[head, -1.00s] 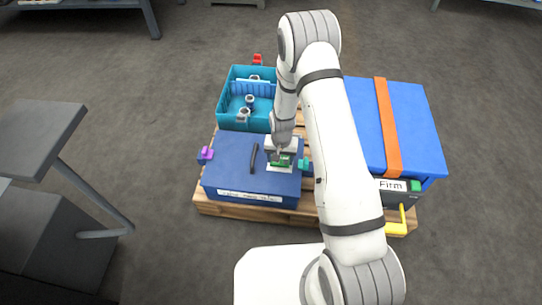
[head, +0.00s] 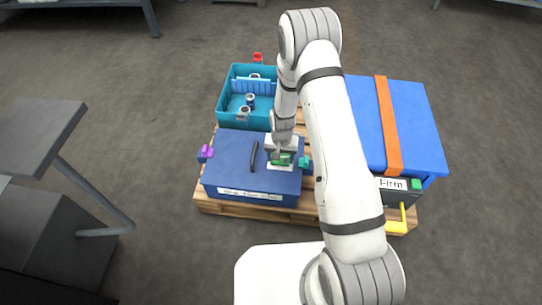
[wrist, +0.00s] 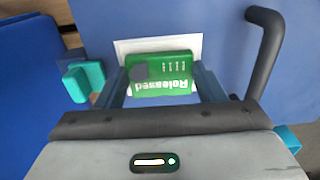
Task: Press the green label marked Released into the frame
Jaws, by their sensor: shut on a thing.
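The green label (wrist: 160,72) reads "Released" upside down in the wrist view. My gripper (wrist: 162,84) is shut on it, with one finger at each side. The label lies over the white frame (wrist: 130,47), whose pale border shows behind it and at its sides on the blue lid. I cannot tell whether the label is seated in the frame or just above it. In the head view the label (head: 284,159) is a small green patch under my gripper (head: 281,152), with the white frame (head: 281,168) showing below it.
A teal crate (head: 228,98) with grey parts stands behind. A larger blue box (head: 355,125) with an orange strap stands right.

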